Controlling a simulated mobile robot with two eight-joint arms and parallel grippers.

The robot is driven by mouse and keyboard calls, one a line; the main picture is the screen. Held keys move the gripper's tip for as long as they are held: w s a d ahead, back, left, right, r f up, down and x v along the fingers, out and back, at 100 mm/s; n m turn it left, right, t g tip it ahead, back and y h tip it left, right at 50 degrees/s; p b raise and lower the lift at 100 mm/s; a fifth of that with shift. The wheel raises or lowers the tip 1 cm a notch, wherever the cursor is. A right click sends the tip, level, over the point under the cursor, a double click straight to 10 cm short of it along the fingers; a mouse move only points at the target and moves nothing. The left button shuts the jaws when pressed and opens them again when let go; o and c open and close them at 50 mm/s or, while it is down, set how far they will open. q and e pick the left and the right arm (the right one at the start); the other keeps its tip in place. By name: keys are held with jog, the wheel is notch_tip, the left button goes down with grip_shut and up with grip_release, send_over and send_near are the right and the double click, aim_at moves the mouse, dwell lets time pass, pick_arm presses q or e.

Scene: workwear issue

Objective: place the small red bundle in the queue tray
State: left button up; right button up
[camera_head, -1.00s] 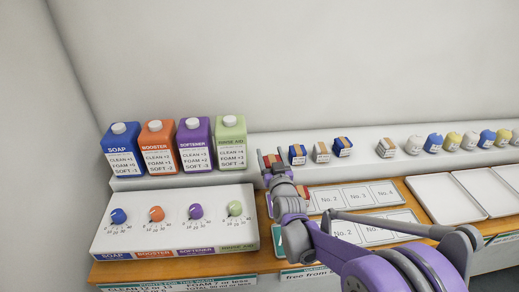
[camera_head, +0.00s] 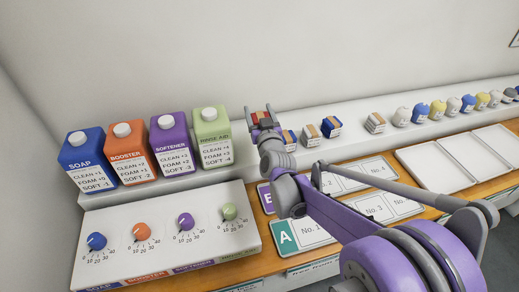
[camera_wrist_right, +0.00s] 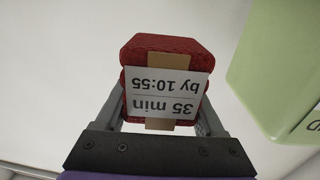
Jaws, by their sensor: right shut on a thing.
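The small red bundle (camera_head: 262,118) with a tan band is between the fingers of my right gripper (camera_head: 261,115). The wrist view shows the bundle (camera_wrist_right: 140,50) up close, with a white label reading "35 min by 10:55", upside down. My right gripper is shut on it and appears raised near the shelf, right of the green rinse aid carton (camera_head: 211,135). Below, on the wooden counter, are numbered slot panels marked A (camera_head: 284,237) and B (camera_head: 266,197), partly hidden by my right arm. No visible label says which is the queue tray. My left gripper is out of view.
Blue and white banded bundles (camera_head: 331,127) and several coloured ones line the white shelf (camera_head: 350,141) to the right. A white dial panel (camera_head: 150,262) stands at front left, below the cartons.

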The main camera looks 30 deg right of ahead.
notch_tip(320, 180, down, 9)
jog(key=shift+w+f+b, duration=0.1)
jog(key=shift+f+b, duration=0.05)
jog(key=shift+b, duration=0.4)
jog(key=shift+f, duration=0.25)
jog(key=o, duration=1.4)
jog(key=shift+r, duration=0.1)
